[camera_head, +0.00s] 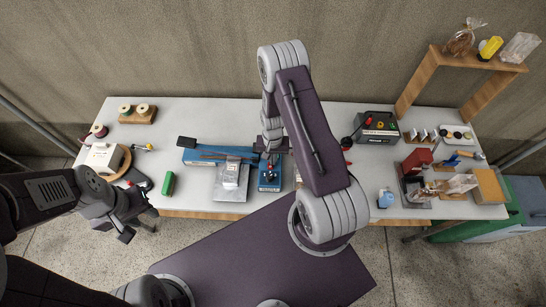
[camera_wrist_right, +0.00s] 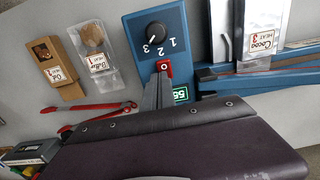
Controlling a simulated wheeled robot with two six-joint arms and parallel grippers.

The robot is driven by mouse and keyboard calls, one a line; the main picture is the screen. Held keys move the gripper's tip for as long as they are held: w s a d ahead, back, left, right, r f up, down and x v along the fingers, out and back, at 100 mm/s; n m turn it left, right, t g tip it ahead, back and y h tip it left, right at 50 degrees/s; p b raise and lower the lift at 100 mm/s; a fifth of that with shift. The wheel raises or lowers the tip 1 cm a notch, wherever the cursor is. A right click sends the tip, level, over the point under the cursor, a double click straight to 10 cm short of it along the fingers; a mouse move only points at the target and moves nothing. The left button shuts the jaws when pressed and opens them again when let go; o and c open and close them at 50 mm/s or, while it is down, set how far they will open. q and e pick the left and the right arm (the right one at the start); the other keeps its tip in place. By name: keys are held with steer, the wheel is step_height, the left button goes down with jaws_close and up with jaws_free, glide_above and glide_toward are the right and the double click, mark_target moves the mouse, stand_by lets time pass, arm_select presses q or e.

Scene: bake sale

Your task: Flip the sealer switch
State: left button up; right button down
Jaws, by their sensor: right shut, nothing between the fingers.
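The sealer is blue, with a long bar (camera_head: 205,157) and a control box (camera_head: 270,181). In the right wrist view the box (camera_wrist_right: 135,22) carries a black dial knob (camera_wrist_right: 155,37) marked 1, 2, 3, a small red switch (camera_wrist_right: 164,67) with an O on it, and a green display (camera_wrist_right: 181,94). My right gripper (camera_head: 271,158) is over the box, and its shut, empty fingertips (camera_wrist_right: 160,88) show right at the switch's lower edge. Whether they touch it I cannot tell. My left gripper (camera_head: 136,225) is open and empty off the table's front left edge.
A silver plate (camera_head: 229,195) with a bag labelled Cocoa Heat 3 (camera_wrist_right: 262,42) lies beside the box.

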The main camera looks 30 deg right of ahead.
steer(key=shift+s+a+r, duration=0.15)
steer(key=shift+s+a, duration=0.05)
steer(key=shift+s, duration=0.15)
steer(key=shift+r+p, duration=0.35)
steer(key=shift+p, duration=0.05)
steer(key=r+p, duration=0.2)
steer(key=r, duration=0.1)
steer(key=shift+w+d+r+p, duration=0.2)
steer(key=shift+w+p, duration=0.1)
steer(key=shift+p, duration=0.1)
step_height(320, 180, up, 10)
steer(key=w+b, duration=0.1)
steer(key=b, duration=0.1)
steer(key=shift+w+d+f, duration=0.15)
steer(key=shift+w+d, duration=0.1)
steer(key=shift+d, duration=0.2)
steer(key=shift+b, duration=0.3)
